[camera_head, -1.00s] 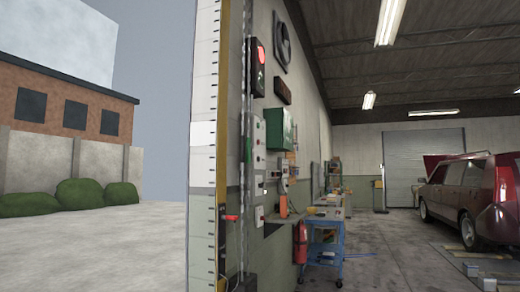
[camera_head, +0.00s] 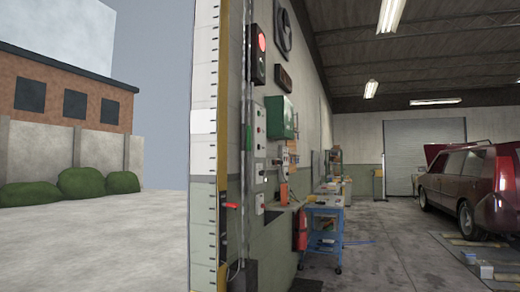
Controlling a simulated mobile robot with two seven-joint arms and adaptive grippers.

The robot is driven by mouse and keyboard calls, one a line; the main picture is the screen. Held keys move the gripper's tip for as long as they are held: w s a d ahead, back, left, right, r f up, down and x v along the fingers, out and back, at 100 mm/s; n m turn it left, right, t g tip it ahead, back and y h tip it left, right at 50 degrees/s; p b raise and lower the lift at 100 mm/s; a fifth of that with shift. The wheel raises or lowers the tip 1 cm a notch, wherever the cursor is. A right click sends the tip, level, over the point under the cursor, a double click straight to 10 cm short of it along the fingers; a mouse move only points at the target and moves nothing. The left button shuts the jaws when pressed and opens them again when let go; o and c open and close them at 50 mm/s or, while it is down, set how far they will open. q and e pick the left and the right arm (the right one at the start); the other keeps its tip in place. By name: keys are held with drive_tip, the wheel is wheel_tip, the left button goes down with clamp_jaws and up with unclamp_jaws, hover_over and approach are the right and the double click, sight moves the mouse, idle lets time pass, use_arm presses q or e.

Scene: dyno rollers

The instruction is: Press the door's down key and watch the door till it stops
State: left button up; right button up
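The doorway at the left stands open onto the yard, and no door panel shows across it. Its edge is a pale post with black marks (camera_head: 203,130) and a yellow strip beside it. On the wall right of it are a grey control box with small buttons (camera_head: 259,128) and smaller switch boxes (camera_head: 259,172) below. I cannot tell which button is the down key. A signal lamp box (camera_head: 258,50) above shows red. A red handle (camera_head: 231,205) sits low by the post. Neither of my grippers is in view.
A green cabinet (camera_head: 279,117) hangs on the wall. A blue trolley (camera_head: 323,235) and a red extinguisher (camera_head: 301,230) stand along it. A dark red car (camera_head: 470,185) with its bonnet up is at the right. The floor between is mostly clear; a closed shutter (camera_head: 411,145) is at the back.

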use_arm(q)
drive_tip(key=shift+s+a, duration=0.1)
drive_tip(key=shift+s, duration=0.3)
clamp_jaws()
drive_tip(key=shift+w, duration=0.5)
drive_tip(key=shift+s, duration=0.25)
